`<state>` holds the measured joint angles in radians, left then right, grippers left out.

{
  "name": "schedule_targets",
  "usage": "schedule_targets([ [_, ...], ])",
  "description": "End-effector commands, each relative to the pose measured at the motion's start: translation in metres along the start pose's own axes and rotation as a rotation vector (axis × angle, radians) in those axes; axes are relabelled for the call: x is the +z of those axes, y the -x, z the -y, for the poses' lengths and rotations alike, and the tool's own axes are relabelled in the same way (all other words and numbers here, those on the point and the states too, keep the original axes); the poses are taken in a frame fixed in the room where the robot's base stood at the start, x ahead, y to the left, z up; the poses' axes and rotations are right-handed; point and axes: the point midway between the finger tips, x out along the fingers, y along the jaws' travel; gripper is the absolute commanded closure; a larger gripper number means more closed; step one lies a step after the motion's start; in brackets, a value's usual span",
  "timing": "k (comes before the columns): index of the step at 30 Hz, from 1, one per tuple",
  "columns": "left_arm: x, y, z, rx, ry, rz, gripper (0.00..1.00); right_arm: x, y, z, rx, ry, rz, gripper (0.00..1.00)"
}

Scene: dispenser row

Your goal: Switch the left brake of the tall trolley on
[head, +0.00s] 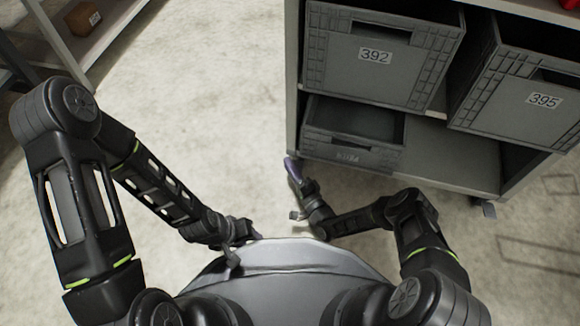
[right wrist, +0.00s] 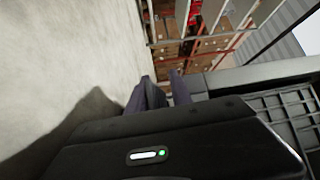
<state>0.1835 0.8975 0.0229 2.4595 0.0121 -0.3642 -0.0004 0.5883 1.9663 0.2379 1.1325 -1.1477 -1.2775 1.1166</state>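The tall trolley (head: 293,90) stands at the right in the head view, a grey rack with crates. My right gripper (head: 292,167) is low beside its near left corner, fingers toward the trolley. In the right wrist view the gripper's fingers (right wrist: 162,90) show dark and close together beyond the wrist housing; whether they are shut is unclear. The left brake is not visible; the gripper covers that corner. A grey brake tab (head: 489,209) sticks out under the trolley's near right corner. My left gripper (head: 245,236) is low near my base, partly hidden, its fingers unclear.
Grey crates labelled 392 (head: 330,55) and 395 (head: 515,115) sit on the upper shelf, and another crate (head: 350,155) below. A shelf with a brown box (head: 82,19) is at the far left. Open floor (head: 215,90) lies left of the trolley.

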Motion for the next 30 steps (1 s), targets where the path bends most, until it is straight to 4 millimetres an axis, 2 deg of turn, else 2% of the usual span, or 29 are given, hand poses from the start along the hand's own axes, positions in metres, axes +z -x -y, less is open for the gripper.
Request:
schedule_targets([
  [11, 0.0, 0.002, -0.001, 0.0, 0.0, 0.0, 0.64, 0.0, 0.004, 0.001, 0.0, -0.001, 0.001, 0.71],
  [14, 0.0, 0.005, -0.002, -0.001, 0.0, 0.0, 0.64, 0.0, 0.014, 0.002, 0.001, -0.002, 0.0, 0.71],
  [24, 0.002, 0.017, -0.007, -0.004, -0.002, 0.002, 0.64, 0.0, 0.067, 0.001, 0.001, -0.001, -0.001, 0.71],
  [30, 0.002, 0.018, -0.007, -0.004, -0.002, 0.002, 0.64, 0.001, 0.078, 0.0, 0.0, 0.0, 0.001, 0.71],
])
